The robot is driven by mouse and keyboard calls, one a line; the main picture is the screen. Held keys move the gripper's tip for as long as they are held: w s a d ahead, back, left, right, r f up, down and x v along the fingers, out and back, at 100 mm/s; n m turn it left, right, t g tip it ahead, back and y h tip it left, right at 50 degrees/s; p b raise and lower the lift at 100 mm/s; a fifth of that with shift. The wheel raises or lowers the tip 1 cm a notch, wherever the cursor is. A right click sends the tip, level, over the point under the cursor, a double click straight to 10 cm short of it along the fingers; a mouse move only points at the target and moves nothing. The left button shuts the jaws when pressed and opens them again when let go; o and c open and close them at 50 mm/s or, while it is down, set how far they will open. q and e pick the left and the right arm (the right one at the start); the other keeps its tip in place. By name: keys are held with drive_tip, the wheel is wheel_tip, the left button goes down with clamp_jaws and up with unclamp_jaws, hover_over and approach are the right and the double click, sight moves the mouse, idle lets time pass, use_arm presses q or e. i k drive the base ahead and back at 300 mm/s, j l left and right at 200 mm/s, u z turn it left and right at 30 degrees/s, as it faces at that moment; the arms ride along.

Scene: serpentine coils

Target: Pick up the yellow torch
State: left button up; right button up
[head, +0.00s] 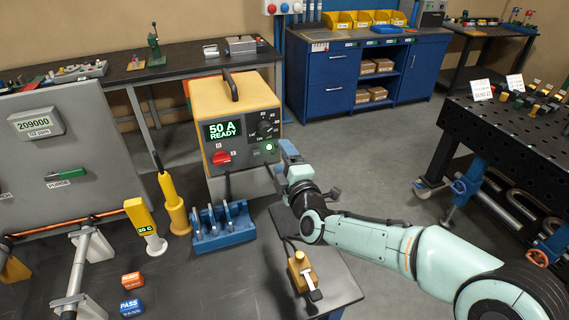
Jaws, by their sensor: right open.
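The yellow torch (174,206) stands upright on the dark bench, left of the welding power unit, with its thin dark tip pointing up. Nothing holds it. My right gripper (295,168) is in front of the right edge of the power unit, well to the right of the torch and apart from it. It is open, and I see nothing in it. Its fingers are partly hidden by the wrist. My left gripper is not in view.
Between torch and gripper stand a blue rack (222,232) with grey tools and the orange-and-grey power unit (236,120). A yellow gauge (143,222) stands close left of the torch. A yellow-handled clamp (301,272) lies at the bench's right. The front middle of the bench is clear.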

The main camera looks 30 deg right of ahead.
sight(173, 203)
drive_tip(key=k+j, duration=0.2)
drive_tip(key=k, duration=0.3)
drive_tip(key=k+j, duration=0.15)
drive_tip(key=k, duration=0.35)
